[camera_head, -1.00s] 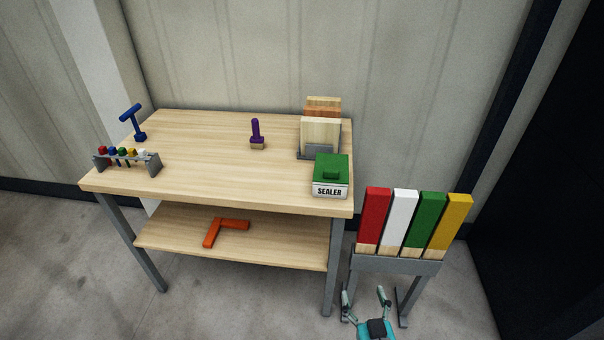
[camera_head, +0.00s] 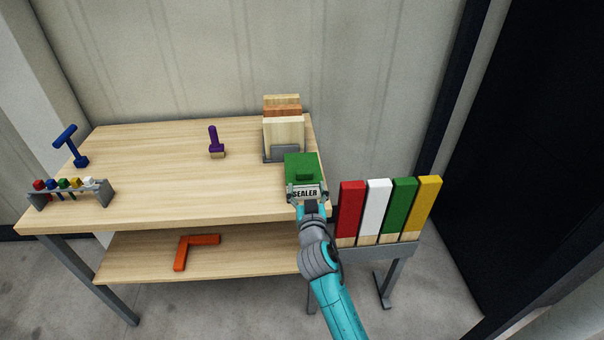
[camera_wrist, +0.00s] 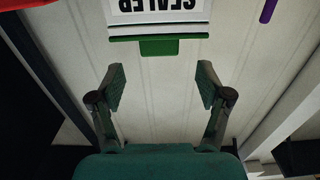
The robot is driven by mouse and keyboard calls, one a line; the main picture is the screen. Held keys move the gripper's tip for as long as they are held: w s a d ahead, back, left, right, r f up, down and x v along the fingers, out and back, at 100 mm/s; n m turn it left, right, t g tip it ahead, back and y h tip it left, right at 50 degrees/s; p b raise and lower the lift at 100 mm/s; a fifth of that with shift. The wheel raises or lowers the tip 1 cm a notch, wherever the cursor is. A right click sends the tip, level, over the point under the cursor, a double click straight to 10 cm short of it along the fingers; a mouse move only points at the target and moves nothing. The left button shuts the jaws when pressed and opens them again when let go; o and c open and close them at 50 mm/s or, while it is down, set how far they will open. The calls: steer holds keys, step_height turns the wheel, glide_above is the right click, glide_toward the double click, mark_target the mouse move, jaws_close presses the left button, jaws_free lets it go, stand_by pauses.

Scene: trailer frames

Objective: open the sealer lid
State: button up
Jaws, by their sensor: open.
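The sealer box (camera_head: 305,190) stands at the right front corner of the table, white with the word SEALER on its front. Its green lid (camera_head: 301,161) looks shut, with a small green handle (camera_head: 305,176) on top. My gripper (camera_head: 308,197) is at the front of the box, its fingers spread near the box's lower front corners. In the wrist view the box front (camera_wrist: 160,12) is upside down at the top edge, with the green handle (camera_wrist: 159,46) below it. The open, empty fingers (camera_wrist: 162,84) stand either side of the handle's line, apart from it.
A holder with wooden boards (camera_head: 284,135) stands right behind the box. A rack of red, white, green and yellow boards (camera_head: 378,208) is right of the table. A purple-handled tool (camera_head: 214,140) stands mid-table. The table's left middle is clear.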

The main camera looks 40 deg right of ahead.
mark_target(304, 175)
steer(key=x, duration=0.7)
steer(key=shift+c, duration=0.2)
jaws_close()
